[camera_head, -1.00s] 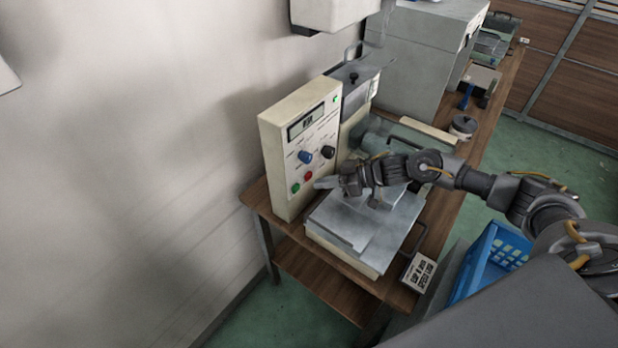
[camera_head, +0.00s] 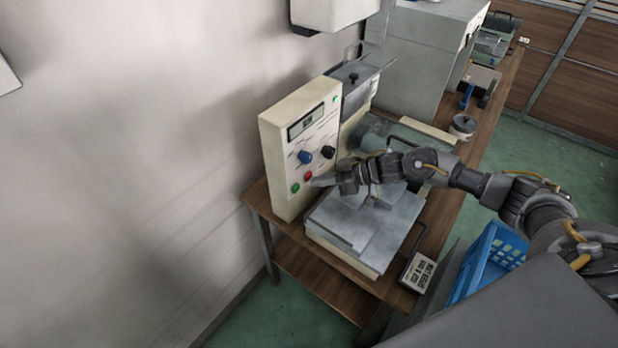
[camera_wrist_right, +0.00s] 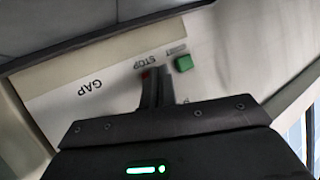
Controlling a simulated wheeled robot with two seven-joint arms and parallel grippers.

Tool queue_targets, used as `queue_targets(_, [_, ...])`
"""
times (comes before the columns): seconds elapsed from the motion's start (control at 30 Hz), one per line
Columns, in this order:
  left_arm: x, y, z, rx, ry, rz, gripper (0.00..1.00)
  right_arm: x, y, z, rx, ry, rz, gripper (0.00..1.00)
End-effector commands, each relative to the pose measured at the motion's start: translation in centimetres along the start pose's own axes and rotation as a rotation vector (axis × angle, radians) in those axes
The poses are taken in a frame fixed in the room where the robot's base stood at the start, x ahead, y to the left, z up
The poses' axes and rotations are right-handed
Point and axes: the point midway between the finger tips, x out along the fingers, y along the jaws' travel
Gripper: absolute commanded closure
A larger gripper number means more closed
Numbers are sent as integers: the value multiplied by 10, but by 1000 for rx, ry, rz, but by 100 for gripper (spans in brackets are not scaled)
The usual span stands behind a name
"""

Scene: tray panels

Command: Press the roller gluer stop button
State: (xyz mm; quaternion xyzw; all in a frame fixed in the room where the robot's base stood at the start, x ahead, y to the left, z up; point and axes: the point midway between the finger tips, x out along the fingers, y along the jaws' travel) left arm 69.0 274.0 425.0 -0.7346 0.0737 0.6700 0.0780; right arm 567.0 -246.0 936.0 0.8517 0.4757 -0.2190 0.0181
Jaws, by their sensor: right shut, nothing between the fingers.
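The roller gluer's cream control panel (camera_head: 283,150) stands upright at the left end of the bench. It carries a red stop button (camera_head: 308,176), a green button (camera_head: 295,188), a blue knob (camera_head: 305,157) and a black knob (camera_head: 328,152). My right gripper (camera_head: 316,183) is shut and empty, its tips pointing at the panel right by the red button. In the right wrist view the shut fingers (camera_wrist_right: 157,78) partly cover the red button (camera_wrist_right: 146,74) below the STOP label; the green button (camera_wrist_right: 183,63) sits beside it. I cannot tell whether the tips touch the button. My left gripper is not in view.
The gluer's grey tray (camera_head: 365,228) lies below my right gripper. A blue crate (camera_head: 487,260) is at the right. A white wall (camera_head: 130,170) borders the left.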

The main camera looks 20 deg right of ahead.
Motion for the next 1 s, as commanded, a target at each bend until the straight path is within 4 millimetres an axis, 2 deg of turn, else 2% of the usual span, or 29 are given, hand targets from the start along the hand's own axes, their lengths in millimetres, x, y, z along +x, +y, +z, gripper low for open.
queue_targets(1.0, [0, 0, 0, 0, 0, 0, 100, 6, 4, -4, 0, 1, 0, 100])
